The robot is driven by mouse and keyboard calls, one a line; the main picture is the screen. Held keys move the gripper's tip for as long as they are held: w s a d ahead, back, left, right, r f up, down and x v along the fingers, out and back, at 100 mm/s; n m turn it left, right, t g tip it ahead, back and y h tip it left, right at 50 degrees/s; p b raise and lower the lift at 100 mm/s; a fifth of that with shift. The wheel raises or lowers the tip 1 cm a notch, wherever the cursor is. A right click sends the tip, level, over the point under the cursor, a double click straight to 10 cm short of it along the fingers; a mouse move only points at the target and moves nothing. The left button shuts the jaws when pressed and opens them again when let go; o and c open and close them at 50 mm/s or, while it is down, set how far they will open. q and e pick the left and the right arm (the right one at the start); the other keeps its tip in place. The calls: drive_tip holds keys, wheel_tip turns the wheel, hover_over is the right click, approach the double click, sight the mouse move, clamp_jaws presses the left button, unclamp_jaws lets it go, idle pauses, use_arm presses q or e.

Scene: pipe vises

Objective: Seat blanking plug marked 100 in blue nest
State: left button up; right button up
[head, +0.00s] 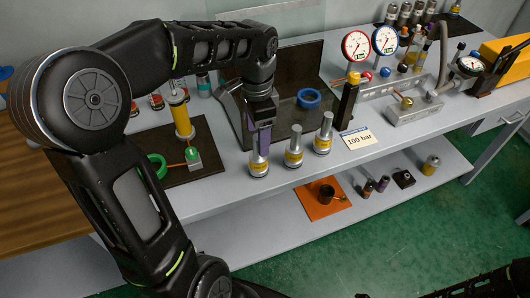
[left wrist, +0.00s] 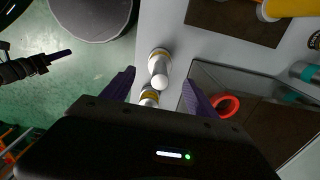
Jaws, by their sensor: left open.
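Three silver blanking plugs with yellow bands stand in a slanting row at the table's front: left (head: 258,167), middle (head: 294,152), right (head: 323,140). Their markings are too small to read. My left gripper (head: 263,140) is open, pointing down at the left plug. In the left wrist view, that plug's pale top (left wrist: 159,80) shows between the spread purple fingers; I cannot tell whether they touch it. The blue nest (head: 309,98) is an empty ring in the dark tray behind the plugs. My right gripper (left wrist: 60,57) shows small in the left wrist view, its opening unclear.
A red ring (left wrist: 225,105) lies in the tray (left wrist: 210,72), hidden in the head view. A "100 bar" card (head: 360,138) and black-yellow post (head: 348,100) stand right of the plugs. Two gauges (head: 356,46) stand behind. A green ring (head: 156,165) lies left.

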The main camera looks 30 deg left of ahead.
sight(258, 156)
use_arm(q)
drive_tip(key=shift+s+r, duration=0.1)
drive_tip(key=shift+s, duration=0.1)
drive_tip(key=shift+w+f, duration=0.1)
drive_tip(key=shift+f, duration=1.25)
drive_tip(key=shift+f, duration=0.1)
wheel_tip(258, 156, down, 5)
drive_tip(key=shift+w+f+p, duration=0.1)
drive_tip(key=shift+p, duration=0.65)
drive_tip(key=shift+c, duration=0.6)
clamp_jaws()
